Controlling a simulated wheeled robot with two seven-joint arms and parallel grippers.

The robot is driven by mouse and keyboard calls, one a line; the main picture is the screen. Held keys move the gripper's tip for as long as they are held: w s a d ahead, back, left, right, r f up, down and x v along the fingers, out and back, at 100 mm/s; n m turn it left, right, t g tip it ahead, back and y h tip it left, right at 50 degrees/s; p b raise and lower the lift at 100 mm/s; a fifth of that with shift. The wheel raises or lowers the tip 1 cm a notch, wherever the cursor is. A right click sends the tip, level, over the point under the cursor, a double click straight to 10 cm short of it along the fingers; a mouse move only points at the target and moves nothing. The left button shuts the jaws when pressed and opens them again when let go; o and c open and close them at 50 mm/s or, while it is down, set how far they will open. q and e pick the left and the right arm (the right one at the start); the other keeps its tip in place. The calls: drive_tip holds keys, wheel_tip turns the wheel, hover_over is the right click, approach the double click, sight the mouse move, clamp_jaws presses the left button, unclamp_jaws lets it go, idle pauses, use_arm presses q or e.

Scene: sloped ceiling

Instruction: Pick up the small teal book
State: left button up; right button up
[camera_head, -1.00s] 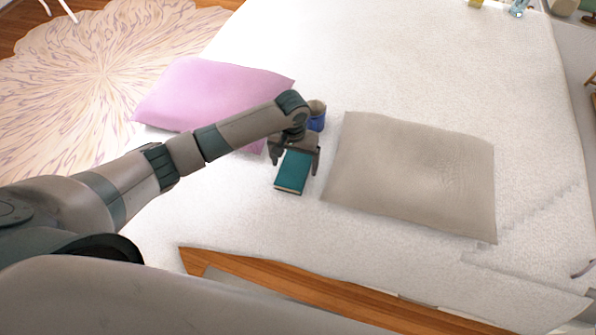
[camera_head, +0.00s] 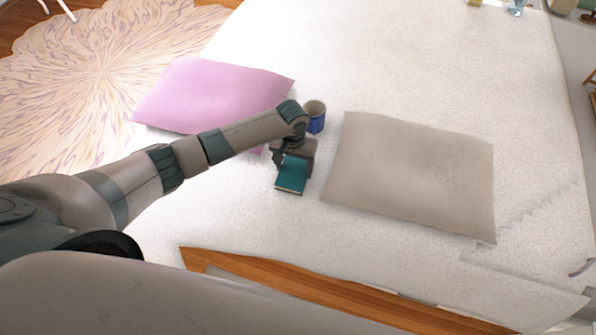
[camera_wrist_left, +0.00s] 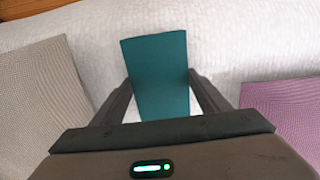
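The small teal book (camera_head: 291,176) is at the middle of the white bed, between the pink pillow and the beige pillow. My left gripper (camera_head: 293,165) comes over its far end from above. In the left wrist view, the book (camera_wrist_left: 158,75) lies between the two fingers of my left gripper (camera_wrist_left: 161,80), and both fingers press against its long sides. The gripper is shut on the book. The far end of the book is hidden under the gripper in the head view. The book appears to be at the bed surface. My right gripper is not in view.
A blue mug (camera_head: 316,118) stands just behind the gripper. A pink pillow (camera_head: 210,95) lies to the left and a beige pillow (camera_head: 410,175) close to the right. The white bed (camera_head: 400,60) is clear toward the back.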

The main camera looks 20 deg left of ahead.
sight(297, 171)
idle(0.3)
use_arm(q)
drive_tip(key=shift+r, duration=0.5)
drive_tip(key=r, duration=0.1)
drive_tip(key=d+r+b, duration=0.1)
drive_tip(key=r, duration=0.1)
drive_tip(key=shift+r+b, duration=0.1)
drive_tip(key=shift+b, duration=0.2)
drive_tip(key=s+d+r, duration=0.1)
drive_tip(key=d+r, duration=0.1)
drive_tip(key=d, duration=0.1)
drive_tip(key=s+d+r+b, duration=0.1)
drive_tip(key=d+r, duration=0.1)
drive_tip(key=d, duration=0.2)
drive_tip(key=s+d+r+b, duration=0.1)
drive_tip(key=d+r, duration=0.1)
drive_tip(key=d, duration=0.1)
drive_tip(key=shift+s+d+r, duration=0.1)
drive_tip(key=shift+d+r, duration=0.05)
drive_tip(key=shift+r, duration=0.25)
